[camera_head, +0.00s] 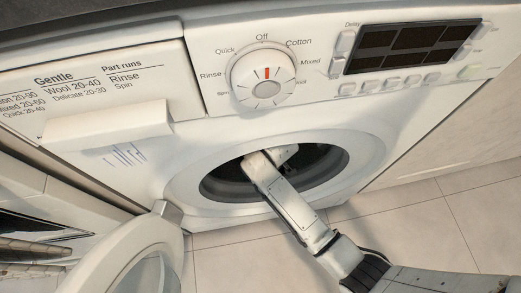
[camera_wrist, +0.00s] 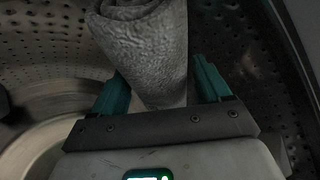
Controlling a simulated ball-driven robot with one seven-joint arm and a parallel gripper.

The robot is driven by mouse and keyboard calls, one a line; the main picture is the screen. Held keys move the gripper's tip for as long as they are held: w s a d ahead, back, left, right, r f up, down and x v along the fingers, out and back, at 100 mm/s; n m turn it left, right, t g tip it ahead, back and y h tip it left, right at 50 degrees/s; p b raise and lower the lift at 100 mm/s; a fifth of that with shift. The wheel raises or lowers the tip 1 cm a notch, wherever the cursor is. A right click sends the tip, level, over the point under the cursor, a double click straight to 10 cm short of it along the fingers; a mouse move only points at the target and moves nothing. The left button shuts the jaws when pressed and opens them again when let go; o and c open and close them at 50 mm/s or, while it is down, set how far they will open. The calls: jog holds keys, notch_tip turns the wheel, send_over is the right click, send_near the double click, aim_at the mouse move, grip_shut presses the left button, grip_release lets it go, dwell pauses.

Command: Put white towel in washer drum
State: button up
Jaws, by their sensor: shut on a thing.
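In the wrist view, a rolled towel (camera_wrist: 145,50), greyish in the dim light, sits between the green fingers of my gripper (camera_wrist: 160,88). My gripper is shut on it. Around them is the perforated metal wall of the washer drum (camera_wrist: 255,60), so the towel and gripper are inside the drum. In the head view, my arm reaches through the round opening of the white washer (camera_head: 375,150). The gripper's fingers and the towel are hidden inside the dark drum (camera_head: 325,160) there.
The washer's round door (camera_head: 150,255) stands open at the lower left. The control panel with its dial (camera_head: 264,80) is above the opening. The detergent drawer front (camera_head: 108,128) is at the upper left. Bare tiled floor (camera_head: 420,220) lies at the right.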

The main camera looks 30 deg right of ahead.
jog(key=shift+f, duration=0.35)
jog(key=shift+f, duration=0.25)
jog(key=o, duration=1.3)
jog(key=shift+r, duration=0.25)
jog(key=p+v, duration=0.4)
jog(key=v, duration=0.4)
jog(key=shift+w+r+p, duration=0.1)
jog(key=shift+r+p, duration=0.05)
jog(key=shift+p, duration=0.2)
